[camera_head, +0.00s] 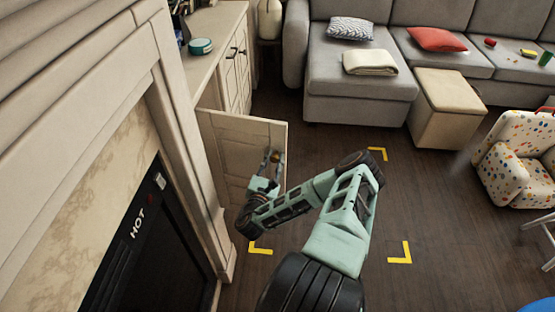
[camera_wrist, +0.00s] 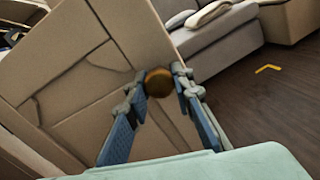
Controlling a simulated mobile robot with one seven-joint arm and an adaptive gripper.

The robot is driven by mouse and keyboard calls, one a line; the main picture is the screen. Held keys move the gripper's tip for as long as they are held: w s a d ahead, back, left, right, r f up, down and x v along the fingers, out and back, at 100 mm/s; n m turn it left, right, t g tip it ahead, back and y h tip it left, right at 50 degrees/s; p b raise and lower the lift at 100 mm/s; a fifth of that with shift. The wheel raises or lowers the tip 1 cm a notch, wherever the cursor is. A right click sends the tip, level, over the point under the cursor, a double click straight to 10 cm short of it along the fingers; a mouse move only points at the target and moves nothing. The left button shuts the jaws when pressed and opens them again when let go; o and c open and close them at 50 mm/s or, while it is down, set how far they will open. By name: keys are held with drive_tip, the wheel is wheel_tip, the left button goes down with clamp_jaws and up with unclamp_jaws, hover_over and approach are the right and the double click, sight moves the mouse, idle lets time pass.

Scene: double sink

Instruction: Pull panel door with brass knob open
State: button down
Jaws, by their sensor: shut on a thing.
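The panel door (camera_head: 228,142) is a cream cabinet door, swung out from the low cabinet beside the fireplace. It stands ajar at a wide angle and also fills the left of the wrist view (camera_wrist: 75,80). Its round brass knob (camera_wrist: 159,83) sits near the door's free edge and shows small in the head view (camera_head: 275,155). My gripper (camera_wrist: 158,86) has its two fingers on either side of the knob, shut on it. In the head view my gripper (camera_head: 270,165) is at the door's upper free corner. The cabinet's inside is hidden behind the door.
The fireplace (camera_head: 120,240) marked HOT is close on the left. A cabinet top (camera_head: 215,45) holds a green tin (camera_head: 201,46). A grey sofa (camera_head: 360,80), an ottoman (camera_head: 447,108) and a spotted armchair (camera_head: 515,158) stand beyond. Dark floor (camera_head: 430,190) right of my arm is clear.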

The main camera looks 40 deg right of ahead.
drive_tip(key=shift+s+a, duration=0.1)
drive_tip(key=shift+a, duration=0.05)
idle(0.4)
drive_tip(key=c, duration=1.6)
unclamp_jaws()
drive_tip(key=shift+a, duration=0.1)
drive_tip(key=v, duration=0.6)
drive_tip(key=shift+f, duration=0.15)
drive_tip(key=shift+s+a, duration=0.4)
drive_tip(key=shift+a, duration=0.15)
drive_tip(key=shift+d, duration=0.1)
